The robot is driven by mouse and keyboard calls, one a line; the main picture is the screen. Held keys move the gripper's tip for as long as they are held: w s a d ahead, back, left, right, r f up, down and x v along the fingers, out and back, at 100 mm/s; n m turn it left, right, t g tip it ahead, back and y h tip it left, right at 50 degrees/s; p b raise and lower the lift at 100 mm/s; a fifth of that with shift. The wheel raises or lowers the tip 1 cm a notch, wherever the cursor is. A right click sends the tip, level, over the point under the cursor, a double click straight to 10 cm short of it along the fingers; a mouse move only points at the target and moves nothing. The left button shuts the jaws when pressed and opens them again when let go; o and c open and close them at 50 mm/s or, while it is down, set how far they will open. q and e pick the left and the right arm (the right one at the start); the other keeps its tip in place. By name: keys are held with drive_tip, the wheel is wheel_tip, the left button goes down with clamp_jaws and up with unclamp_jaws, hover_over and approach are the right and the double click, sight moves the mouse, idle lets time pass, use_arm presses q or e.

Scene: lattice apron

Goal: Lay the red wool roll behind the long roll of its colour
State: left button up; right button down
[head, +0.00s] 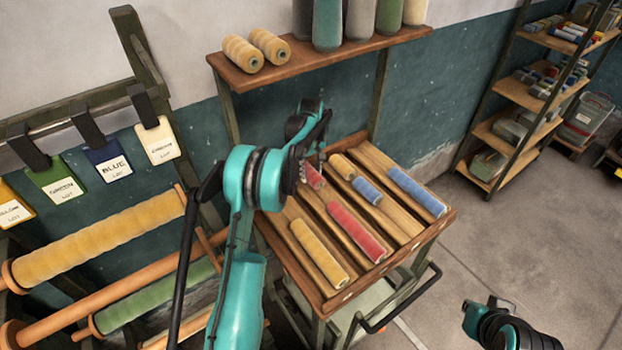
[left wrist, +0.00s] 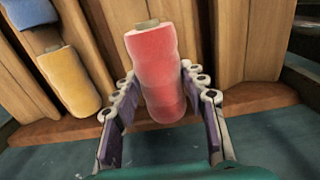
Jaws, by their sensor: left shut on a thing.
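The short red wool roll (head: 313,175) is at the far part of the slotted wooden tray, and it fills the middle of the left wrist view (left wrist: 155,60). My left gripper (left wrist: 158,78) is shut on it, one finger on each side. In the head view my left gripper (head: 303,160) partly hides the roll. I cannot tell whether the roll touches the tray. The long red roll (head: 357,232) lies in a slot nearer the front, in line with the short one and apart from it.
The wooden tray (head: 408,252) also holds a long yellow roll (head: 319,252), a short yellow roll (head: 342,167), a short blue roll (head: 367,190) and a long blue roll (head: 417,192). A shelf (head: 325,57) with spools stands above its back. Wool rollers are at left.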

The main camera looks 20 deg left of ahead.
sight(311, 178)
use_arm(q)
drive_tip(key=shift+f, duration=1.6)
drive_tip(key=shift+b, duration=0.3)
drive_tip(key=shift+f, duration=0.35)
drive_tip(key=o, duration=1.2)
drive_tip(key=shift+r, duration=0.1)
